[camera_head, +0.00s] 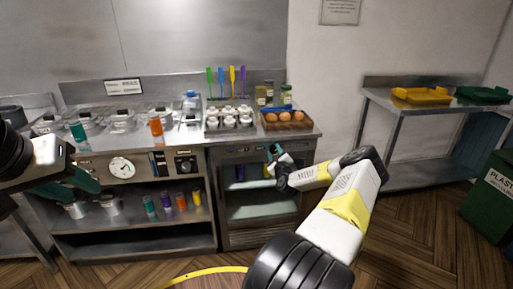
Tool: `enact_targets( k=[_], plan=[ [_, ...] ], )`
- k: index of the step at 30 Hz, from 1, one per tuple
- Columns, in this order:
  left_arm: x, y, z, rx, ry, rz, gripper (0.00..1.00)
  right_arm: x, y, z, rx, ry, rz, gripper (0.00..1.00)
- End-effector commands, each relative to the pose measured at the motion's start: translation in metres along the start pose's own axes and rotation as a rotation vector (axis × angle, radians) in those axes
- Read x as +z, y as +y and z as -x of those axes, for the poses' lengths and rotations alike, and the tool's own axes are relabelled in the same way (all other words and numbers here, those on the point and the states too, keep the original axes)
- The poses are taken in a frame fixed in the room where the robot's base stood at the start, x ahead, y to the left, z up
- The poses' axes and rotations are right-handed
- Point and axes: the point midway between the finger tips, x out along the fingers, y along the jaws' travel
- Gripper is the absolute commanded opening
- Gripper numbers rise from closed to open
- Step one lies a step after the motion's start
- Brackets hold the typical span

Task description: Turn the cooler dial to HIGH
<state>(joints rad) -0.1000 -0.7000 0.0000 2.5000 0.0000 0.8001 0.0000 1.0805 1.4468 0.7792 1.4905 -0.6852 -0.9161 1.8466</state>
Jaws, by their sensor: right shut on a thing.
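The cooler (253,239) is the grey under-counter unit with a glass front, right of the open shelves. My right gripper (273,151), with teal fingers, reaches the upper right of the cooler's front and is shut on what seems to be the cooler dial. The dial is too small and covered by the fingers, so its setting cannot be read. My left gripper (90,181), also teal, is at the left in front of the counter's lower front. Its fingertips are not clear enough to tell whether it is open.
A black knob (186,165) and a round white gauge (121,167) sit on the counter front. Bottles stand on the shelf below. An egg tray (287,126) is above the cooler. A steel table (420,104) and green bin (490,200) stand right.

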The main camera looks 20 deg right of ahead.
Motion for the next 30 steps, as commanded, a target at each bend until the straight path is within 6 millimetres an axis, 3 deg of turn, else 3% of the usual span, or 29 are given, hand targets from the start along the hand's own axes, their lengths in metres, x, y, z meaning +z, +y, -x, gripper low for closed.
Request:
enact_targets(
  k=[14, 15, 18, 30],
  plan=[
    [0.0, 0.0, 0.0, 0.0, 0.0, 0.0, 0.36, -0.0015, 0.0006, 0.0006, 0.002, 0.003, -0.018, 0.0],
    [0.0, 0.0, 0.0, 0.0, 0.0, 0.0, 0.36, -0.0016, 0.0006, 0.0006, 0.002, 0.003, -0.018, 0.39],
    [0.0, 0.0, 0.0, 0.0, 0.0, 0.0, 0.36, -0.0013, 0.0005, 0.0005, 0.001, 0.002, -0.018, 0.59],
    [0.0, 0.0, 0.0, 0.0, 0.0, 0.0, 0.36, -0.001, 0.0002, 0.006, 0.001, 0.001, -0.016, 0.59]
  ],
)
